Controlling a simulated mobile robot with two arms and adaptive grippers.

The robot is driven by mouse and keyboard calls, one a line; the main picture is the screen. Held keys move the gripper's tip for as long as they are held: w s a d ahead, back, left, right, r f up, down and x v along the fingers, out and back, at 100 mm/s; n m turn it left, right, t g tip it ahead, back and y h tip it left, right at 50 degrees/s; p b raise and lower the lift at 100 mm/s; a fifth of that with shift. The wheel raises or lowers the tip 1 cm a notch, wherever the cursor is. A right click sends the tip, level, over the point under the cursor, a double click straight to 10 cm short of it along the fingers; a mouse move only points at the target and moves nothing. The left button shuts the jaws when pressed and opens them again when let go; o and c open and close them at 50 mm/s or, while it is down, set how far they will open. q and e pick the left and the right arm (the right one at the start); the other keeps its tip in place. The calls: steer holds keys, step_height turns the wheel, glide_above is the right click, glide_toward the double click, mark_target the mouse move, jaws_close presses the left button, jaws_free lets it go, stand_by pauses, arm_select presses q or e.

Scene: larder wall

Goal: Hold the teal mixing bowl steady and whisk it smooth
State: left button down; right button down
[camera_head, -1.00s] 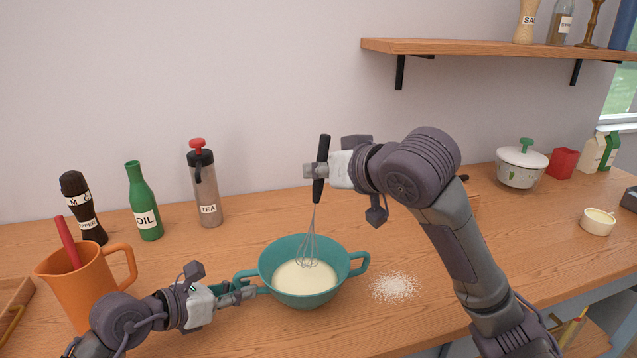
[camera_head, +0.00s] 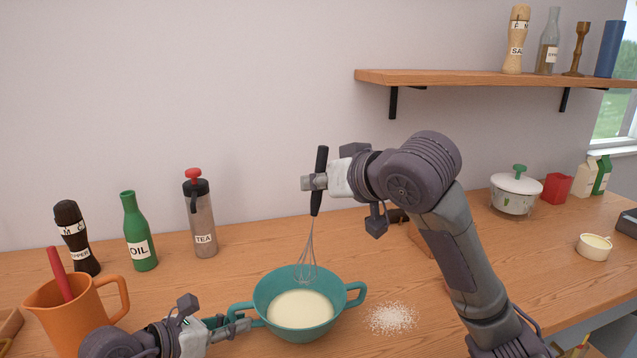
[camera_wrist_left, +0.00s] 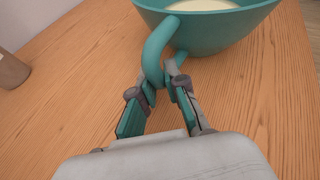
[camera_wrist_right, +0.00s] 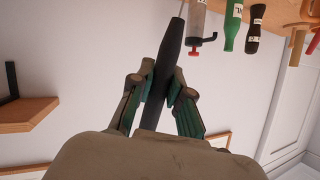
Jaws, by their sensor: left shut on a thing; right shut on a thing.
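The teal mixing bowl (camera_head: 270,300) stands upright on the wooden counter with pale, smooth-looking batter (camera_head: 300,309) inside. My left gripper (camera_head: 238,325) is shut on the bowl's left handle; the left wrist view shows the handle (camera_wrist_left: 156,50) between its fingers. My right gripper (camera_head: 316,182) is shut on the black handle of the whisk (camera_head: 319,165), above the bowl. The right wrist view also shows the whisk handle (camera_wrist_right: 168,70) between the fingers. The whisk hangs slightly tilted, its wire loops (camera_head: 306,265) over the bowl's far inner side; whether the tips touch the batter I cannot tell.
White powder (camera_head: 391,318) lies spilled right of the bowl. An orange jug (camera_head: 85,315), pepper mill (camera_head: 76,238), oil bottle (camera_head: 139,232) and tea flask (camera_head: 203,220) stand at left. A white lidded pot (camera_head: 513,195) and a small cup (camera_head: 594,247) stand at right.

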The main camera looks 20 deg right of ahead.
mark_target(318, 154)
steer(key=shift+r, duration=2.5)
arm_select(q)
steer(key=c, duration=1.1)
jaws_free()
steer(key=shift+a, duration=0.1)
steer(key=v, duration=1.1)
steer(key=shift+a+r, duration=0.1)
steer(key=shift+s+a+r, duration=0.15)
steer(key=shift+s+a, duration=0.1)
